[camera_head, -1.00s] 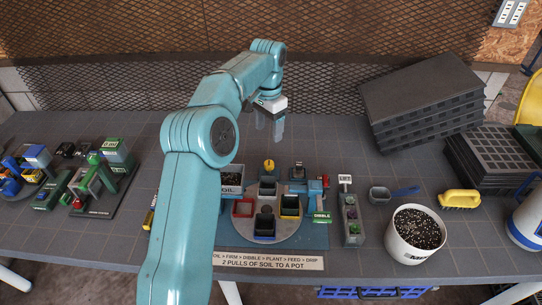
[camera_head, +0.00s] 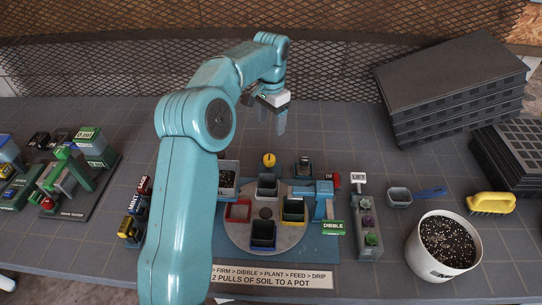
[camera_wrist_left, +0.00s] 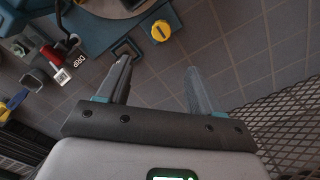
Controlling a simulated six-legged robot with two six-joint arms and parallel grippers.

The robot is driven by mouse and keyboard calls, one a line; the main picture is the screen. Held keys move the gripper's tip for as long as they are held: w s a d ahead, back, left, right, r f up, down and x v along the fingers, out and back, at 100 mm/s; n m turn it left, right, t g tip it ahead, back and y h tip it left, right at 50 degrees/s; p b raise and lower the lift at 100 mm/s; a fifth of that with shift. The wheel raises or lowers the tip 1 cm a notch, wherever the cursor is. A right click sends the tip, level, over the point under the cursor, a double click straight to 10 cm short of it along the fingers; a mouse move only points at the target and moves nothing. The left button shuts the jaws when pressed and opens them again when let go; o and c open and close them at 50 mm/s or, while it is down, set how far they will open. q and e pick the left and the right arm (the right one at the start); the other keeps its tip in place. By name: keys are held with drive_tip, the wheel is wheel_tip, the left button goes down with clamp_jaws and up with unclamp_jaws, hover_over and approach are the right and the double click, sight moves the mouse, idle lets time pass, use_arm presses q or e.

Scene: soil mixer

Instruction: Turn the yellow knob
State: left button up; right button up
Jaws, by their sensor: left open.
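The yellow knob (camera_head: 269,160) stands at the back of the blue soil mixer base (camera_head: 325,252), behind a round grey turntable carrying several small coloured pots. In the left wrist view the knob (camera_wrist_left: 161,31) is a round yellow disc with a dark slot line. My left gripper (camera_head: 273,122) is open and empty, above the table behind the knob. In the left wrist view its two fingers (camera_wrist_left: 160,80) are spread apart, and the knob lies beyond their tips, apart from them. My right gripper is not in view.
A red-ended lever (camera_head: 336,180) and a green DIBBLE label (camera_head: 333,228) are right of the turntable. A white pot of soil (camera_head: 443,245), a yellow brush (camera_head: 491,203) and stacked black trays (camera_head: 450,90) stand further right. A mesh wall (camera_head: 130,65) rises behind.

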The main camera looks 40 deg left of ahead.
sight(269, 157)
use_arm(q)
drive_tip(key=f, duration=1.4)
drive_tip(key=shift+s+f, duration=0.25)
drive_tip(key=shift+s+a+r, duration=0.1)
drive_tip(key=shift+s+r, duration=0.05)
drive_tip(key=shift+s, duration=0.1)
drive_tip(key=shift+w, duration=0.1)
drive_tip(key=c, duration=1.1)
